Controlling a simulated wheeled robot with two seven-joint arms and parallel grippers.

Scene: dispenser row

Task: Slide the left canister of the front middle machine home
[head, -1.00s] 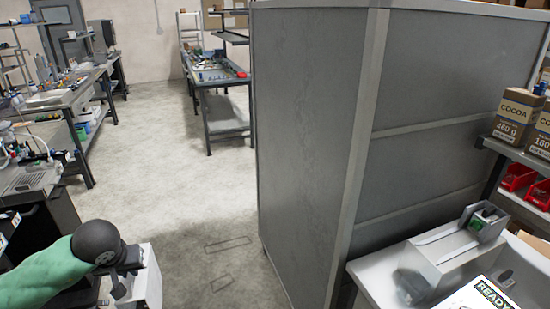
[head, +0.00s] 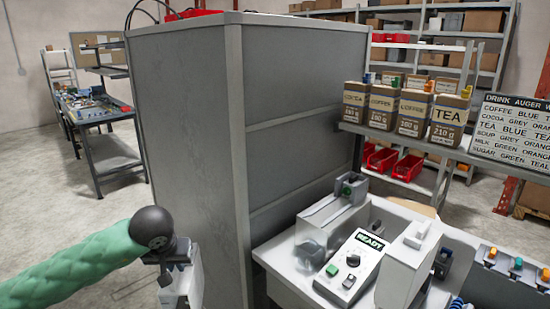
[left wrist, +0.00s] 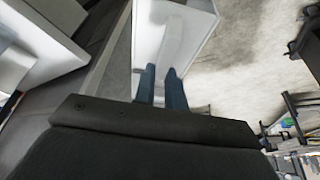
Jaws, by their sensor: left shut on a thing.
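My left gripper (head: 172,258) comes in from the left on its green arm. It is shut on a white canister (head: 188,285), which hangs below it in front of the grey partition. In the left wrist view the two dark blue fingers (left wrist: 160,88) close on the narrow handle of the canister (left wrist: 196,30). A white machine (head: 268,254) with a READY panel (head: 352,262) stands at the lower right, apart from the gripper. A part-clear canister (head: 318,236) is at the panel's left and a white canister (head: 404,270) at its right. I cannot tell which machine this is.
A tall grey partition (head: 190,120) stands between the gripper and the machine's back. Labelled bags (head: 412,114) and red bins (head: 407,165) are on a shelf behind. A sign (head: 515,130) lists drinks. Open floor (head: 110,215) lies at the left.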

